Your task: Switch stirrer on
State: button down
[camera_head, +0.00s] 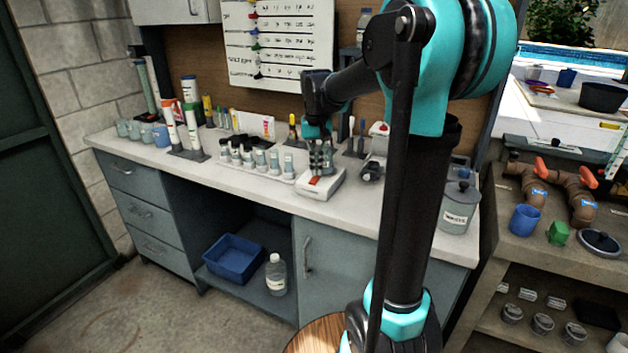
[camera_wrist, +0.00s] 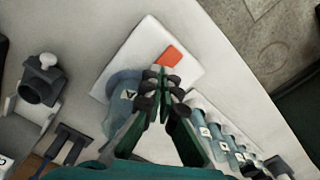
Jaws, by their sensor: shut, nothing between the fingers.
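The stirrer (camera_head: 330,184) is a low white box on the bench near its front edge. It also shows in the wrist view (camera_wrist: 142,47). A red-orange switch (camera_wrist: 170,57) is on its top, near one end, and shows small in the head view (camera_head: 315,181). My gripper (camera_wrist: 164,80) is shut and empty, pointing down over the stirrer, fingertips right beside the switch in the picture. I cannot tell whether they touch it.
A rack of labelled bottles (camera_head: 255,160) stands left of the stirrer. A dark fixture with a pale knob (camera_wrist: 43,72) stands on its other side. A grey lidded canister (camera_head: 460,208) is at the bench's right end. Bare benchtop (camera_head: 225,185) lies in front of the bottles.

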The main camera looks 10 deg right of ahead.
jog(key=shift+f, duration=0.55)
dwell(0.4)
jog(key=shift+r, duration=3.5)
jog(key=shift+s, duration=0.1)
